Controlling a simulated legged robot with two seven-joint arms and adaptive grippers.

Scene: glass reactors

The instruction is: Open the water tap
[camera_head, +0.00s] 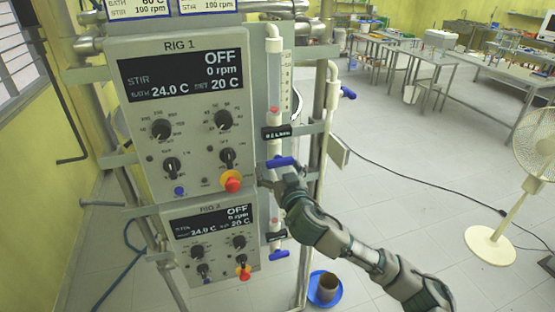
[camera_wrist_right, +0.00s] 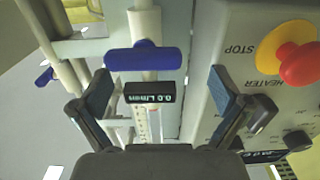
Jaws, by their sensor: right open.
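A tap with a blue bar handle (camera_head: 281,161) sits on the vertical water pipe beside the RIG 1 box, below a small black flow display (camera_head: 277,132). In the right wrist view the blue handle (camera_wrist_right: 143,58) lies crosswise to its pipe, and the display (camera_wrist_right: 150,97) reads 0.0 L/min. My right gripper (camera_head: 266,174) is just below the handle in the head view. In the right wrist view its spread fingers (camera_wrist_right: 158,84) are empty, with handle and display framed between them; contact with the handle cannot be told. My left gripper is not in view.
The RIG 1 box (camera_head: 190,130) with its red stop knob (camera_head: 232,181) is close beside the gripper. RIG 2 (camera_head: 205,262) is below, with another blue tap handle (camera_head: 279,254). A third blue handle (camera_head: 348,92) is right. A blue basin (camera_head: 336,296) stands on the floor.

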